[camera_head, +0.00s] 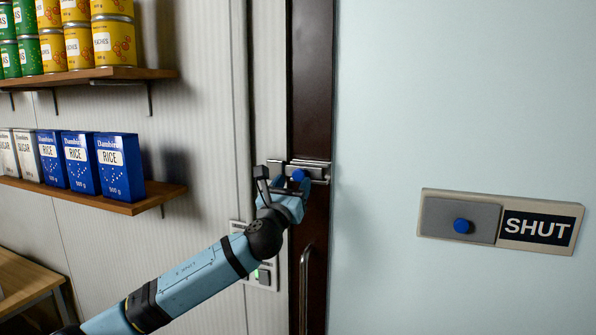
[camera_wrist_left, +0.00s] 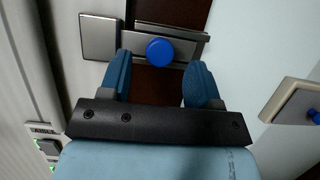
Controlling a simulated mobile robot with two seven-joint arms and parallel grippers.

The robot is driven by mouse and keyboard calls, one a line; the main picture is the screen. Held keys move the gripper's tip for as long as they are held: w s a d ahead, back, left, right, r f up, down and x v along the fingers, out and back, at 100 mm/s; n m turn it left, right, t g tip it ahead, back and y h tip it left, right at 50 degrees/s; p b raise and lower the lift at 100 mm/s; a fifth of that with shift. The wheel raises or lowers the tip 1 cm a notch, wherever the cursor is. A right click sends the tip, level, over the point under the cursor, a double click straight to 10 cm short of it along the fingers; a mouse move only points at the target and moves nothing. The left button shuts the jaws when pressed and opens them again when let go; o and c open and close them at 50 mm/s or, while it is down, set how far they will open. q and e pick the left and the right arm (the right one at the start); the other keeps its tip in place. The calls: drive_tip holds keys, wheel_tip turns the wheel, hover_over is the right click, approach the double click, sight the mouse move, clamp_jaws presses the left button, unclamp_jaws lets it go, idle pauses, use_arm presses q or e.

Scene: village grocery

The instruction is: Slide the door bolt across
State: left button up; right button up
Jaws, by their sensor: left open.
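The door bolt (camera_head: 318,172) is a grey metal slide with a round blue knob (camera_head: 298,175), mounted across the dark brown door strip (camera_head: 310,80). In the left wrist view the blue knob (camera_wrist_left: 160,51) sits on the metal bar, with a square metal plate (camera_wrist_left: 99,37) at its left. My left gripper (camera_head: 284,184) is open at the bolt. In the left wrist view its blue fingertips (camera_wrist_left: 159,66) are on either side of the knob, with gaps to both. Whether the bar enters the plate is unclear. My right gripper is not in view.
A vertical door handle (camera_head: 305,290) is below the bolt. A switch panel (camera_head: 262,275) is partly behind my left arm. A SHUT sign (camera_head: 538,228) with a blue-knobbed grey slider (camera_head: 460,220) is on the pale blue surface at right. Shelves (camera_head: 130,205) with rice boxes and cans are at left.

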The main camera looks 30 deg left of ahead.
sight(297, 176)
use_arm(q)
drive_tip(key=shift+p+x, duration=0.3)
drive_tip(key=shift+x, duration=1.6)
